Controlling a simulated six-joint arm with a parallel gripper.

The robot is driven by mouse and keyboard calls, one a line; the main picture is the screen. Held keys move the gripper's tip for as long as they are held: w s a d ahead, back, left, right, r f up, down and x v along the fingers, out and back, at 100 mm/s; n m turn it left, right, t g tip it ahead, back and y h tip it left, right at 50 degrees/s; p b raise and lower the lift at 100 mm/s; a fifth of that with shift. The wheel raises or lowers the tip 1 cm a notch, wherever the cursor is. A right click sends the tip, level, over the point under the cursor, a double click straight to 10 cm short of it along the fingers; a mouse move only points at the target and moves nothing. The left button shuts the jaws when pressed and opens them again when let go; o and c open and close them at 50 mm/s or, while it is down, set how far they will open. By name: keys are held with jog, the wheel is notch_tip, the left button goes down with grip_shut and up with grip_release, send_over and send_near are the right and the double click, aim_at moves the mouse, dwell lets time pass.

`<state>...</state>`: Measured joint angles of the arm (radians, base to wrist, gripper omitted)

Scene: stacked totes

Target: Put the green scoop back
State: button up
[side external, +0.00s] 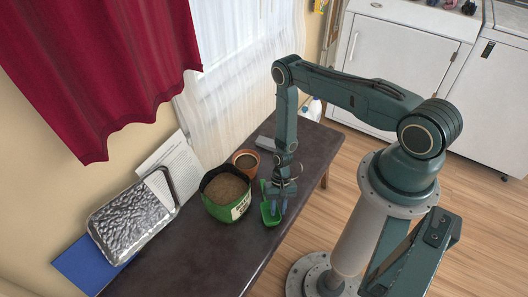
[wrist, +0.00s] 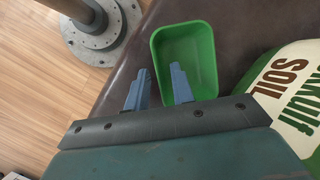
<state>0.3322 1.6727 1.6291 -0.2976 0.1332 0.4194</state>
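The green scoop (side external: 270,218) lies on the dark table near its front edge, right of the soil bag. In the wrist view the scoop's empty bowl (wrist: 201,45) faces the camera. My gripper (side external: 277,208) is low at the scoop, pointing down. In the wrist view my gripper (wrist: 159,77) has its two blue fingers apart. One finger overlaps the bowl and the other shows over the table beside it. The scoop's side edge shows between them. I cannot tell whether the fingers touch it. The handle is mostly hidden by my gripper.
The green soil bag (side external: 222,211), open and full, stands close left of the scoop; its label (wrist: 295,85) shows at the right. A terracotta pot (side external: 240,164) is behind. The table's front (side external: 215,275) is bare.

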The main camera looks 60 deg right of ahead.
jog(key=shift+r, duration=0.1)
jog(key=v, duration=1.2)
jog(key=shift+r, duration=0.1)
dwell(0.5)
jog(key=w+a+r+n+t+h, duration=0.1)
jog(key=w+r+n+h, duration=0.15)
jog(key=r, duration=1.35)
jog(key=w+r+n+t+h, duration=0.15)
jog(key=w+r, duration=0.25)
jog(key=r, duration=1.2)
jog(key=s+a+r+n+t, duration=0.1)
jog(key=s+a+r, duration=0.15)
jog(key=r, duration=0.45)
jog(key=s+a+r+n+t, duration=0.1)
jog(key=s+r+n, duration=0.1)
jog(key=s+r, duration=0.35)
jog(key=s+a+r+n+t, duration=0.1)
jog(key=s+a+r+t, duration=0.1)
jog(key=s+r, duration=0.6)
jog(key=s+t, duration=0.1)
jog(key=s, duration=0.3)
jog(key=shift+r+n, duration=0.3)
jog(key=shift+r, duration=0.05)
